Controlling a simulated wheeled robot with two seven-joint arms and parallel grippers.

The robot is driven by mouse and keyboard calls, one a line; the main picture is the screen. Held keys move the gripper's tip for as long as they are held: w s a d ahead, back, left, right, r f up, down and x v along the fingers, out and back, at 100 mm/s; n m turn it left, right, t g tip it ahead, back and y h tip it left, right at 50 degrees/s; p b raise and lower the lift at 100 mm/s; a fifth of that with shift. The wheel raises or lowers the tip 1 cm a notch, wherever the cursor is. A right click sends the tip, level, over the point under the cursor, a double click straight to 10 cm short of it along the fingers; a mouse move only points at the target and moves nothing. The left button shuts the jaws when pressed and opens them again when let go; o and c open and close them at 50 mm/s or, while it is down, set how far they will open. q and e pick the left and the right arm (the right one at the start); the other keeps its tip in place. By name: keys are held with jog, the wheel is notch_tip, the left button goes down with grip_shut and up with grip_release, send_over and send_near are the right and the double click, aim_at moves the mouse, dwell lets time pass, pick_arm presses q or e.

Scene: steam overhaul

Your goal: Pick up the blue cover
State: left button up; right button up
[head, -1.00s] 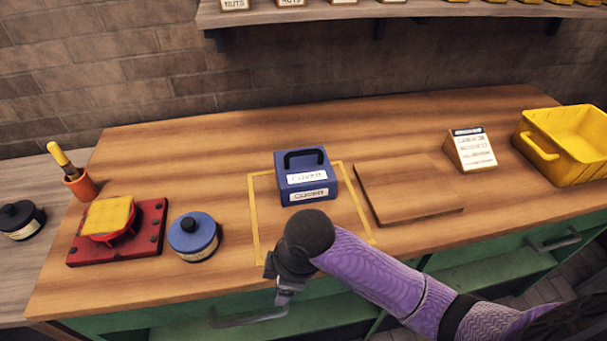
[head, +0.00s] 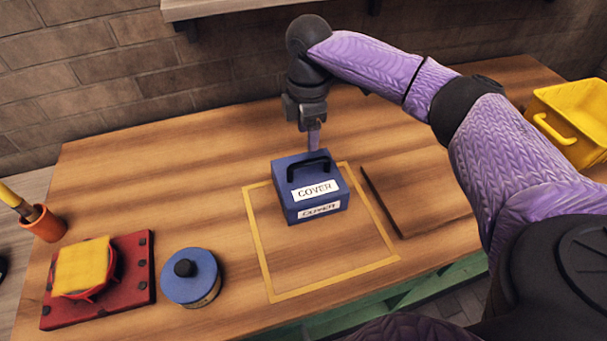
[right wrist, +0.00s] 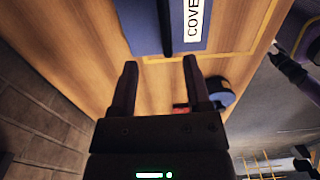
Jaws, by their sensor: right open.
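The blue cover (head: 312,188) is a box with a black handle on top and white labels reading COVER. It sits upright on the wooden bench inside a yellow taped outline (head: 262,262), towards its back. My right gripper (head: 314,140) points down just behind the cover. In the right wrist view its two fingers (right wrist: 160,78) are apart with nothing between them, and the blue cover (right wrist: 225,38) lies ahead of the fingertips. My left gripper is not in view.
A round blue lidded tin (head: 190,280) and a red plate with a yellow pad (head: 85,270) stand at left. An orange cup (head: 43,225) is at the far left. A wooden board (head: 415,198) lies right of the outline; a yellow bin (head: 575,115) is at far right.

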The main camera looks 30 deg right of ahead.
aim_at(309, 161)
jog(key=f, duration=0.2)
jog(key=f+b, duration=0.1)
jog(key=f, duration=0.3)
jog(key=shift+s+b, duration=0.3)
jog(key=shift+s, duration=0.1)
jog(key=shift+f, duration=0.15)
jog(key=shift+c, duration=0.3)
grip_shut()
dwell(0.4)
